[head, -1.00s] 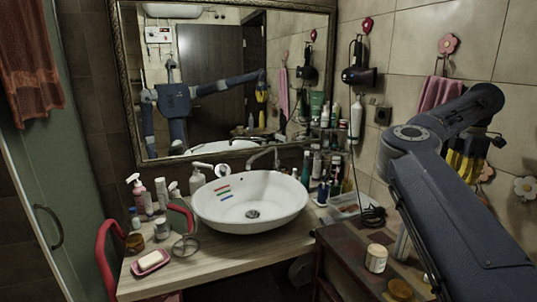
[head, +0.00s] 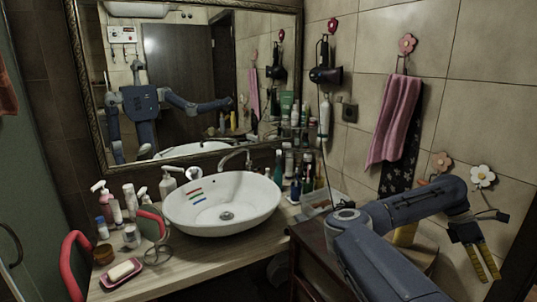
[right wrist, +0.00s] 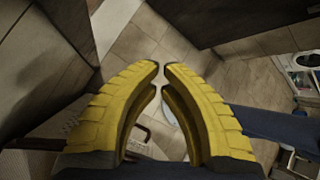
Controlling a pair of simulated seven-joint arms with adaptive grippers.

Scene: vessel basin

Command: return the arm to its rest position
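My right arm comes in from the lower right in the head view. Its gripper (head: 482,264) has yellow ridged fingers that point down, at the right side in front of the tiled wall. In the right wrist view the fingertips of this gripper (right wrist: 162,68) almost meet, and nothing is between them. The fingers look shut and empty, above the tiled floor. My left gripper does not show directly. My body and arms show as a small reflection in the mirror (head: 190,70).
A white basin (head: 222,205) stands on the wooden counter (head: 205,262). A pink towel (head: 395,120) and flower hooks (head: 482,176) are on the right wall. A dark wooden cabinet (head: 310,260) stands beneath my right arm.

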